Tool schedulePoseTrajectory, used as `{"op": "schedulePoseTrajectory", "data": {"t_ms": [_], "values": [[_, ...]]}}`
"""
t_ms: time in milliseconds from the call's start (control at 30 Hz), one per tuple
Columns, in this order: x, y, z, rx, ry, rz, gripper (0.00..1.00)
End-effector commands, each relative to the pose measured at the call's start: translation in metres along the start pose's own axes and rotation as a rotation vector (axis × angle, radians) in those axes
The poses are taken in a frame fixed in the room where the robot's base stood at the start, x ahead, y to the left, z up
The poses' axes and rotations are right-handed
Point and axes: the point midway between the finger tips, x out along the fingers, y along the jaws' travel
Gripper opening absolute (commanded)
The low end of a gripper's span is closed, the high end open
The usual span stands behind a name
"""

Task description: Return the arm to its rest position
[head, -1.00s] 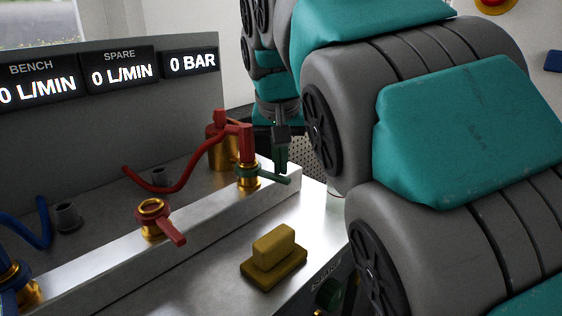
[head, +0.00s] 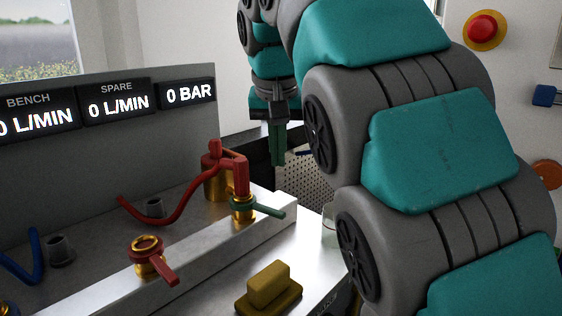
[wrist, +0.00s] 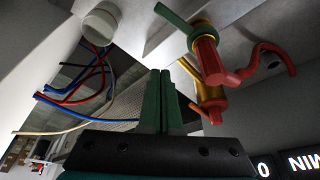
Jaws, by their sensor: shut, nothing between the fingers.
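My gripper (head: 278,146) hangs from the grey and teal arm with its green fingers together and nothing between them. In the head view it is above and behind the green-handled brass valve (head: 243,205), clear of it. In the wrist view my gripper (wrist: 160,75) points up the picture, its fingers side by side. The valve with its red hose fitting (wrist: 208,60) is to the right of the fingers there, with a visible gap. My arm's links fill much of the right side of the head view.
A red-handled brass valve (head: 150,260) and a yellow block (head: 268,288) are on the metal bench. Displays (head: 112,101) stand behind. A red button (head: 483,29) is at right.

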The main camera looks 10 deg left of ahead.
Motion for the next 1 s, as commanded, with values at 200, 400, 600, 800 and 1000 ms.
{"op": "schedulePoseTrajectory", "data": {"t_ms": [200, 400, 600, 800, 1000], "values": [[-0.015, -0.002, -0.001, 0.0, 0.0, 0.0, 0.0], [-0.014, -0.002, -0.001, 0.0, -0.001, 0.0, 0.0], [-0.012, 0.001, 0.001, 0.004, -0.006, 0.003, 0.0], [0.004, 0.037, 0.017, 0.041, -0.052, 0.024, 0.0], [0.034, 0.092, 0.055, 0.09, -0.126, 0.049, 0.0]]}}
